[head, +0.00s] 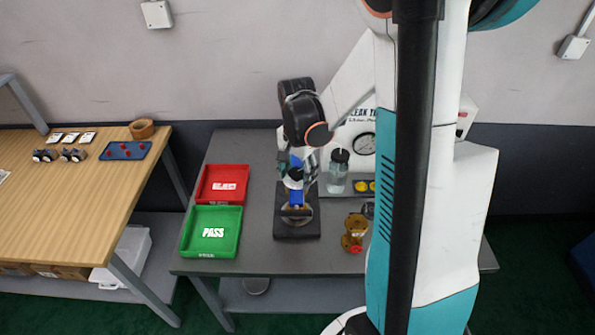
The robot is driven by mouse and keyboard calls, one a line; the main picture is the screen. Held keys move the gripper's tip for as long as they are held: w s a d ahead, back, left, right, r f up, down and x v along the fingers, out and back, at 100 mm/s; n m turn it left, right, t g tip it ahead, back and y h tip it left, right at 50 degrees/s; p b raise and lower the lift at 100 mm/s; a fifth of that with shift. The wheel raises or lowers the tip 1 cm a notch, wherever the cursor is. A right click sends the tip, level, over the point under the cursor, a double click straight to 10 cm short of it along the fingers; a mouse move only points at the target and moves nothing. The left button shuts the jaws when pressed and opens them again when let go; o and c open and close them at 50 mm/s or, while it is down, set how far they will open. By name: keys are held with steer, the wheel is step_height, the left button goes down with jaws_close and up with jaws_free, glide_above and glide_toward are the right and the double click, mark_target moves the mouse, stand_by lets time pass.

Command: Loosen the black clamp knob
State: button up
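A fixture with a dark base plate (282,232) stands on the grey bench, holding a blue part (296,197) above a round metal piece (297,214). A small black piece, apparently the clamp knob (294,175), sits at the top of the fixture. My gripper (298,171) points down right over the fixture's top, at or very near the black piece. The fingers are small and partly overlap the blue and black parts, so contact and finger opening cannot be made out.
A red tray (222,171) and a green PASS tray (186,240) lie left of the fixture. A clear bottle with a black lid (338,172), a leak-test panel with a gauge (364,143) and a brass valve (354,232) stand to the right. My arm hides the bench's right part.

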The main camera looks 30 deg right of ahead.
steer(key=shift+s+a+f, duration=0.1)
steer(key=shift+s+f, duration=0.05)
jaws_close()
steer(key=n+b, duration=0.1)
steer(key=n, duration=0.4)
steer(key=shift+f, duration=0.1)
steer(key=n, duration=0.5)
steer(key=shift+c, duration=0.6)
jaws_free()
steer(key=n, duration=0.4)
steer(key=shift+w+b, duration=0.3)
steer(key=shift+b, duration=0.05)
